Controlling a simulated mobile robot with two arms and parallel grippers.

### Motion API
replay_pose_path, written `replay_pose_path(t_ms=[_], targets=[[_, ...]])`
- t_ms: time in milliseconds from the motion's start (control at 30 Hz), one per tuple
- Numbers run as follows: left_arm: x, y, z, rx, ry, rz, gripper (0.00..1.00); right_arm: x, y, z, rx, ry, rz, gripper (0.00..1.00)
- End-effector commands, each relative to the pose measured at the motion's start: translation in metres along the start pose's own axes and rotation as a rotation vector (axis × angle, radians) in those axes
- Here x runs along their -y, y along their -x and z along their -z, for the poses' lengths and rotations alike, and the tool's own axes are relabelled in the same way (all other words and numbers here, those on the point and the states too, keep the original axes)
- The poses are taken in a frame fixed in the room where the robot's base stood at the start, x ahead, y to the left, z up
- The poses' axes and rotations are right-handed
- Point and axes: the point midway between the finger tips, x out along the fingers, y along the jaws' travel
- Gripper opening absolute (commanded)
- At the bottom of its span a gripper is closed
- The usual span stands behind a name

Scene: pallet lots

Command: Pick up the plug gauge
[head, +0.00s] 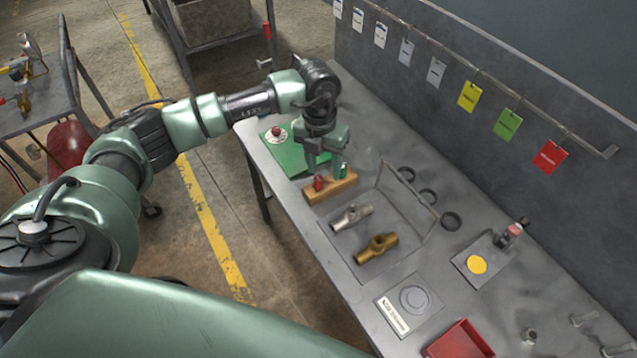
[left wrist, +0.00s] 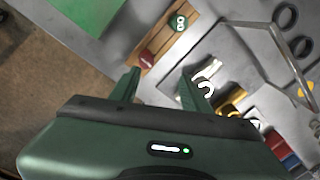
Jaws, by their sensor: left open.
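A wooden block (head: 333,189) on the grey bench holds two upright gauge pieces, one red-topped (head: 318,183) and one green-topped (head: 343,171). In the left wrist view the block (left wrist: 166,40) shows with the red top (left wrist: 147,58) and the green top (left wrist: 180,22). I cannot tell which piece is the plug gauge. My left gripper (head: 325,160) points down over the block, close to the tops. Its spread fingers (left wrist: 158,80) have nothing between them. My right gripper is in neither view.
A green mat (head: 290,155) lies behind the block. A silver fitting (head: 351,216) and a brass fitting (head: 377,248) lie in front, beside a bent wire frame (head: 428,235). Dark rings (head: 452,220) lie right. A red bin (head: 460,342) stands near the front. A tagged panel bounds the bench.

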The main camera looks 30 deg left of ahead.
Motion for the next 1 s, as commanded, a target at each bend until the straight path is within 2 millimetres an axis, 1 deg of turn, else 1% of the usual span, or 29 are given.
replay_pose_path(t_ms=[33,133,367,567,600,700,800,967,1000], targets=[[-0.012,0.004,-0.002,-0.002,0.012,-0.041,0.47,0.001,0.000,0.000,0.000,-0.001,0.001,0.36],[-0.022,0.002,-0.002,-0.009,0.026,-0.077,0.47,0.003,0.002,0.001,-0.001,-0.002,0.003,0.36],[-0.023,-0.022,-0.002,-0.011,0.024,-0.076,0.47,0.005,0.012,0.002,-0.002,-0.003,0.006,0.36],[-0.022,-0.050,-0.007,-0.013,0.024,-0.074,0.47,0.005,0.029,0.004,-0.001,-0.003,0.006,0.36],[-0.023,-0.058,-0.007,-0.012,0.023,-0.072,0.47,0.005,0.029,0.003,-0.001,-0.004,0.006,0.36],[-0.024,-0.068,-0.007,-0.010,0.023,-0.073,0.47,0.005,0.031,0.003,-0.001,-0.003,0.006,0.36],[-0.025,-0.072,-0.007,-0.008,0.023,-0.073,0.47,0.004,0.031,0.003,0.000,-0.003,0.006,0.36],[-0.024,-0.073,-0.007,-0.008,0.022,-0.072,0.47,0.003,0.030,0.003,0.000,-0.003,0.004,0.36],[-0.024,-0.073,-0.007,-0.008,0.022,-0.072,0.41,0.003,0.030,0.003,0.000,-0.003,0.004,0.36]])
